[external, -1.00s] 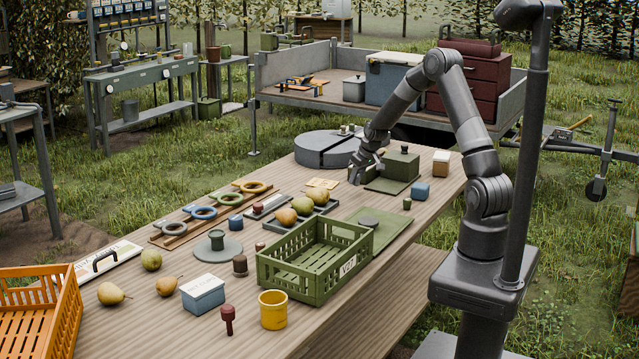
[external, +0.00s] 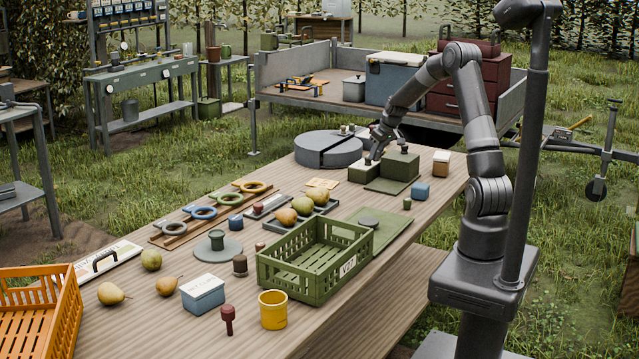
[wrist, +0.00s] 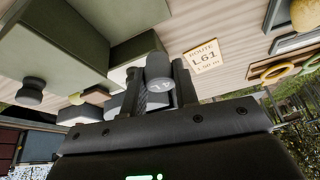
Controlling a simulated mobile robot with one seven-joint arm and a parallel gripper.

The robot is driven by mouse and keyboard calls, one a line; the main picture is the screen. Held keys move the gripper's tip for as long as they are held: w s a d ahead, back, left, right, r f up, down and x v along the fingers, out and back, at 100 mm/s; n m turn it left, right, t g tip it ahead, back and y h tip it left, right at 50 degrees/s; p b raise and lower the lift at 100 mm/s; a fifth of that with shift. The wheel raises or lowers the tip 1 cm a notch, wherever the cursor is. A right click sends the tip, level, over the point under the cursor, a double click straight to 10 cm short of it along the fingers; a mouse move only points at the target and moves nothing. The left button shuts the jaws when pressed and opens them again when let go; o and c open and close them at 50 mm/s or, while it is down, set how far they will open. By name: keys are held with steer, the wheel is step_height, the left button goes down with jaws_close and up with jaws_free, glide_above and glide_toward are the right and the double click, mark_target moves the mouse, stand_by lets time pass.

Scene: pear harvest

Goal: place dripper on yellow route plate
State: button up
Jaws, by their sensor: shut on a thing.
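My gripper (external: 374,152) is shut on a small grey cylinder, the dripper (wrist: 159,72), with a pale number on its face. In the wrist view it sits between my two fingers (wrist: 159,88). In the external view the held piece is small and dark, above the low pale-topped part (external: 364,171) of a green box; whether it touches is hard to tell. The yellow route plate (external: 322,183) lies flat on the table, left of and nearer than my gripper. In the wrist view the plate (wrist: 201,57) reads "ROUTE L61" and is bare.
The taller green box (external: 401,167) with a dark knob stands right beside my gripper. A round grey block (external: 328,150) stands behind the plate. A tray of pears (external: 300,215), coloured rings (external: 229,198) and a green crate (external: 315,258) lie nearer the camera.

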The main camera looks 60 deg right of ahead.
steer(key=w, duration=0.8)
glide_above(326, 184)
steer(key=s, duration=0.2)
step_height(326, 184, down, 7)
steer(key=shift+w+r, duration=0.15)
steer(key=shift+f, duration=2)
steer(key=shift+f, duration=0.1)
steer(key=o, duration=0.9)
steer(key=shift+o, duration=0.2)
